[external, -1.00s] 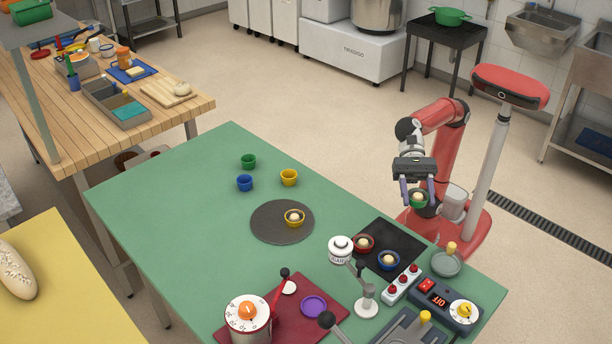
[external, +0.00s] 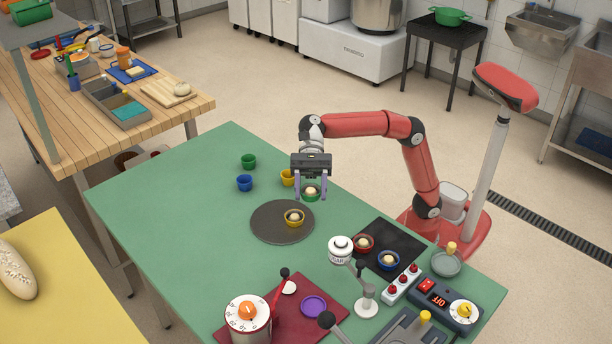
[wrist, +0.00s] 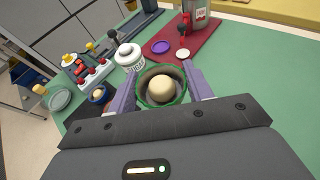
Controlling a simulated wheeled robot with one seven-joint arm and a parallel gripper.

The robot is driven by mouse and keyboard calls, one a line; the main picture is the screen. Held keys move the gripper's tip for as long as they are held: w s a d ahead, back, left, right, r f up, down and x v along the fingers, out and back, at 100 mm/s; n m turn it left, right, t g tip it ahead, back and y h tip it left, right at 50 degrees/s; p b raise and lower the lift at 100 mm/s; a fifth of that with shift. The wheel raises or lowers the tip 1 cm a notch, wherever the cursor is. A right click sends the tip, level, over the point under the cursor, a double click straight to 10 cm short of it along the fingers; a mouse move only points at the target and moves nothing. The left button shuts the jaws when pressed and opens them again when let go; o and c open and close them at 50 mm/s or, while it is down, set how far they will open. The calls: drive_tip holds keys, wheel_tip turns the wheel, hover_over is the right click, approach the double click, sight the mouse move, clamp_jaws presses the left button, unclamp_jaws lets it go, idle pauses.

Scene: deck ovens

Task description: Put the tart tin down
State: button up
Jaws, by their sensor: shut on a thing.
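My gripper (external: 311,194) is shut on a green tart tin (external: 311,195) with a pale ball of dough in it. In the external view it is over the green table, just beyond the round dark grey disc (external: 268,228); whether the tin touches the table cannot be told. In the wrist view the green tin (wrist: 160,101) sits upright between the two purple fingers. A yellow tin with dough (external: 294,219) stands on the disc. An empty yellow tin (external: 287,177) stands just left of my gripper, partly hidden by it.
Empty blue (external: 244,183) and green (external: 249,161) tins stand farther left. A black mat (external: 391,237) bears red (external: 363,243) and blue (external: 389,260) tins with dough. The left part of the table (external: 170,205) is clear.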

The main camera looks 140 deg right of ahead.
hover_over(272, 207)
wheel_tip(272, 207, down, 5)
wheel_tip(272, 207, down, 4)
drive_tip(key=shift+b, duration=0.9)
drive_tip(key=shift+f+b, duration=0.6)
drive_tip(key=shift+f, duration=1.7)
drive_tip(key=o, duration=1)
drive_tip(key=shift+f, duration=0.15)
drive_tip(key=shift+c, duration=0.2)
drive_tip(key=shift+r, duration=0.2)
drive_tip(key=p+v, duration=0.1)
drive_tip(key=v, duration=1.1)
drive_tip(key=shift+a+p, duration=0.1)
drive_tip(key=shift+p, duration=0.25)
